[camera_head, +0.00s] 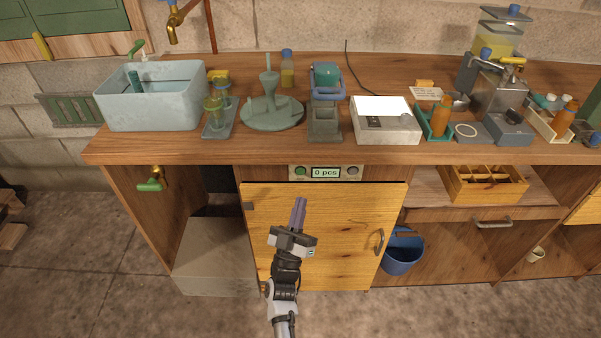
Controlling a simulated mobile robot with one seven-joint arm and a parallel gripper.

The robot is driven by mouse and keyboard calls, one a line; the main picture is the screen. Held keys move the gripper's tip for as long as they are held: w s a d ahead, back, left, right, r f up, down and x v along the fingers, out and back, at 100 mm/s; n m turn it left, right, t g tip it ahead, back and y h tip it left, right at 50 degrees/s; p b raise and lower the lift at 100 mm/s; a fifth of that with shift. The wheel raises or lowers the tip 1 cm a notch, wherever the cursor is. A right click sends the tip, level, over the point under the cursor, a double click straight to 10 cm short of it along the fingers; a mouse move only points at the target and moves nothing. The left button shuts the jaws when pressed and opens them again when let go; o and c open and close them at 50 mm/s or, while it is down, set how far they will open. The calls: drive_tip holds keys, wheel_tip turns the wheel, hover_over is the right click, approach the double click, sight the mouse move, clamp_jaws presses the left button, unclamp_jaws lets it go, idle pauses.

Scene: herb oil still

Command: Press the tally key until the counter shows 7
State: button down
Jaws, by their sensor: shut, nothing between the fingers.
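The tally counter (325,172) is a small panel set under the front edge of the bench top. Its display reads "0 pcs". A green round key (301,171) is to the left of the display and a grey round key (352,172) is to the right. Which one is the tally key cannot be told from any label. My gripper (298,203) is shut and empty, its purple fingers pointing up in the picture. It appears in front of the cabinet door, below the counter panel and apart from it.
A yellow wooden cabinet door (343,240) with a handle is below the counter. On the bench (255,148) stand a basin (150,98), a green stand (272,112), a white device (386,128) and orange bottles (440,119). A blue bucket (402,258) hangs or stands right of the door.

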drive_tip(key=w+b, duration=0.2)
drive_tip(key=w, duration=0.5)
drive_tip(key=shift+w, duration=0.2)
drive_tip(key=shift+w, duration=0.1)
idle(1.8)
drive_tip(key=shift+w+b, duration=0.3)
drive_tip(key=shift+w, duration=0.05)
drive_tip(key=shift+w, duration=0.35)
idle(0.5)
drive_tip(key=shift+s, duration=0.8)
drive_tip(key=shift+s+p, duration=1.05)
drive_tip(key=shift+s, duration=1.45)
